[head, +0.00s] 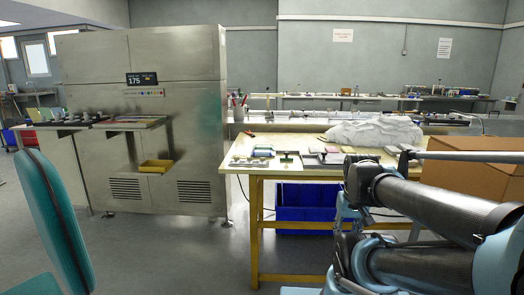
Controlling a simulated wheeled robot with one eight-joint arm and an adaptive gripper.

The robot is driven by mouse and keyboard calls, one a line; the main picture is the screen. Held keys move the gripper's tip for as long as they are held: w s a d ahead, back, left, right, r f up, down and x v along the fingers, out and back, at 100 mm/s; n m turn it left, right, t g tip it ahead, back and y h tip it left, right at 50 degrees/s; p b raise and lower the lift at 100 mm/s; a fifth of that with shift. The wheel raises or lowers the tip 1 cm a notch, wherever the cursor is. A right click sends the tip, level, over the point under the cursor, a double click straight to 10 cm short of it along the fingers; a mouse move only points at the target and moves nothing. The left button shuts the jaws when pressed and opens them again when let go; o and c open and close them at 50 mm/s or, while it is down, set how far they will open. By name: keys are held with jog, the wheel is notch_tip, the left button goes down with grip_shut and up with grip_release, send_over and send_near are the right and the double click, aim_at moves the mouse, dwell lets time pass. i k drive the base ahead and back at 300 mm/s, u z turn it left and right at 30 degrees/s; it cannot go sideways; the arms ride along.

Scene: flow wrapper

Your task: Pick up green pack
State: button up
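My arm comes in from the right edge and covers the right front of the table. My gripper is not in view.
A crumpled whitish sheet (375,132) lies at the back of the table. A brown cardboard box (465,178) is at the right behind my arm. Blue bins (305,205) stand under the table. A teal chair (55,220) is at the left front. Floor between chair and table is clear.

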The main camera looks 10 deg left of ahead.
aim_at(257, 146)
jog(key=i, duration=0.85)
